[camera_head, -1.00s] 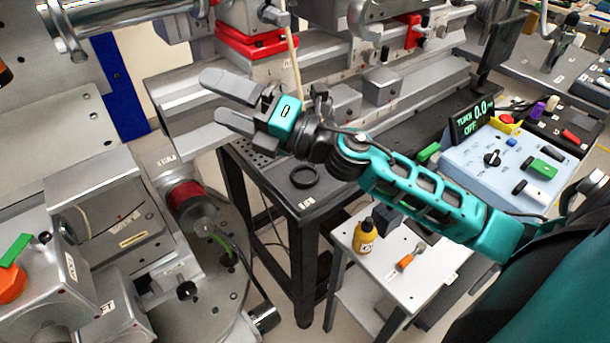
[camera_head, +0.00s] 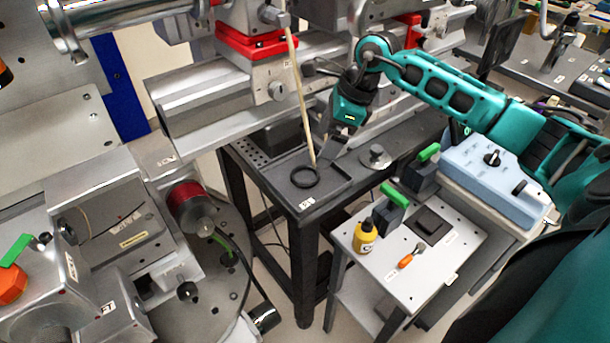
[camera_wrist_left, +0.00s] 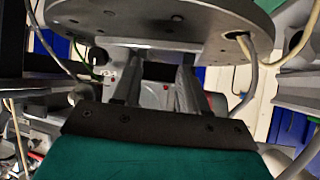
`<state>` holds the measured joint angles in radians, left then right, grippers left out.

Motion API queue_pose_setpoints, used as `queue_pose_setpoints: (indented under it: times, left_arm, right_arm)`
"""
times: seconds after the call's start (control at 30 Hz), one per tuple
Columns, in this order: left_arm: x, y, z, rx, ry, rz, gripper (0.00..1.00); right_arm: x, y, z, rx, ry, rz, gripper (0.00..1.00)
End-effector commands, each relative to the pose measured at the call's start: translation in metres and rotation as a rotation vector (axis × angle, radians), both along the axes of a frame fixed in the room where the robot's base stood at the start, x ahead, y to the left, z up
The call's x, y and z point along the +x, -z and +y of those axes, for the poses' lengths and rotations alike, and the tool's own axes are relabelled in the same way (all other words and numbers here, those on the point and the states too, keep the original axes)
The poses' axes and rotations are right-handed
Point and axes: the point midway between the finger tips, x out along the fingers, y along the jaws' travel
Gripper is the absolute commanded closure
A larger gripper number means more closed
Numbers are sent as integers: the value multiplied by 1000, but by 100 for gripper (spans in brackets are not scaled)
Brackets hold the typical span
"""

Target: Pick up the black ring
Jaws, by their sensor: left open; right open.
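The black ring (camera_head: 305,177) lies flat near the left front corner of the dark bench (camera_head: 275,180). My right gripper (camera_head: 329,147) points down just behind and right of the ring, apart from it. It is open and empty, and its fingers show only edge-on. My left gripper (camera_wrist_left: 158,92) shows only in the left wrist view. Its two fingers are apart with nothing between them, below a large grey round plate (camera_wrist_left: 165,22).
A thin tan rod (camera_head: 299,95) slants down close to the ring and my right fingers. A metal knob (camera_head: 376,157) stands to the right on the bench. A white side table (camera_head: 385,270) holds a yellow bottle (camera_head: 365,237) and an orange-handled tool (camera_head: 411,256).

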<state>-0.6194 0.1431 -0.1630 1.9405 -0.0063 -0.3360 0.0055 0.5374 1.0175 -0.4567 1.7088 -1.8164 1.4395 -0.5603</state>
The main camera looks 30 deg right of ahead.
Motion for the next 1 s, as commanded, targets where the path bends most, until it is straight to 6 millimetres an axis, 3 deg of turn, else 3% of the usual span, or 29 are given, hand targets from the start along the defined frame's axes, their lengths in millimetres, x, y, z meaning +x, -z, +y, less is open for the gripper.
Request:
queue_pose_setpoints:
  times: [0.1,0.37,0.63,1.0]
  left_arm:
    - [0,-1,0,0,0,0,57]
    - [-1,-1,0,0,-1,2,57]
    - [-4,-2,0,0,0,8,57]
    - [-4,-2,0,0,-1,9,57]
  right_arm:
    - [5,21,8,3,-2,2,0]
    - [10,41,15,4,0,1,0]
    - [17,78,26,5,1,0,0]
    - [19,86,28,3,0,-1,3]
